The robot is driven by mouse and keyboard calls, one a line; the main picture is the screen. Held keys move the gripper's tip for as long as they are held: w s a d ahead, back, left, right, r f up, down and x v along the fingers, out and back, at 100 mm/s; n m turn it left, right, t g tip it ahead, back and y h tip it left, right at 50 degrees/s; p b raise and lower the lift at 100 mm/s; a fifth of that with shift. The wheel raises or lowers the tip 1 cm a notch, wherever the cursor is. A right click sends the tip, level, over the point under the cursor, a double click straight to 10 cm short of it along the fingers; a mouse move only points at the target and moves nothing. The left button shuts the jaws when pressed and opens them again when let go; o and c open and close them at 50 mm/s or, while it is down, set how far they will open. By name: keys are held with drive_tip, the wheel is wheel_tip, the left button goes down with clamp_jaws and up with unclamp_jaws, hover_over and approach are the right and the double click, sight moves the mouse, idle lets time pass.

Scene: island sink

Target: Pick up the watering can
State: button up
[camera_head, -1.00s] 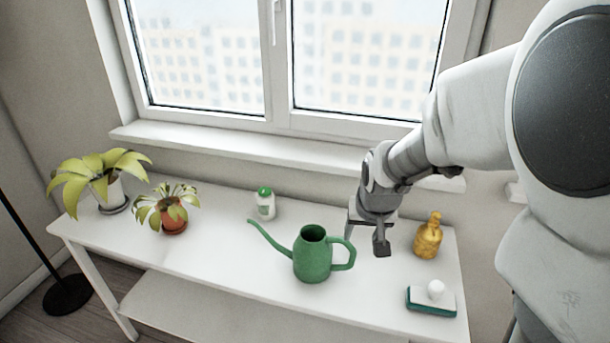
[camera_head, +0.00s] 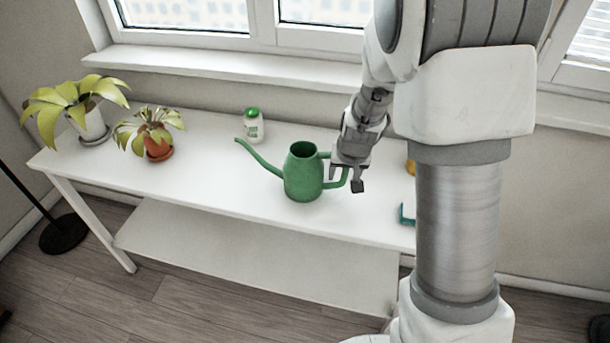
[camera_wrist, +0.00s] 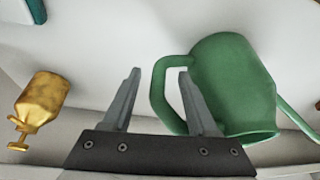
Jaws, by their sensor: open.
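The green watering can (camera_head: 303,176) stands upright on the white table, its long spout pointing left and its handle on the right. It also shows in the wrist view (camera_wrist: 234,85), where its handle loop points left toward my gripper. My gripper (camera_head: 348,186) is open at the handle side of the can. In the wrist view my gripper's two fingers (camera_wrist: 160,76) are spread, with the left side of the handle between them and the right finger overlapping the handle loop. I cannot tell whether a finger touches the handle.
A white bottle with a green cap (camera_head: 253,127) stands behind the can. Two potted plants (camera_head: 155,136) (camera_head: 88,112) stand at the left. A golden bottle (camera_wrist: 42,100) is on the other side of my gripper. A teal-edged item (camera_head: 406,214) is partly hidden by my arm.

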drive_tip(key=shift+w+f, duration=0.2)
drive_tip(key=shift+f, duration=0.35)
drive_tip(key=c, duration=0.9)
clamp_jaws()
drive_tip(key=shift+s+a+f, duration=0.1)
drive_tip(key=shift+s, duration=0.1)
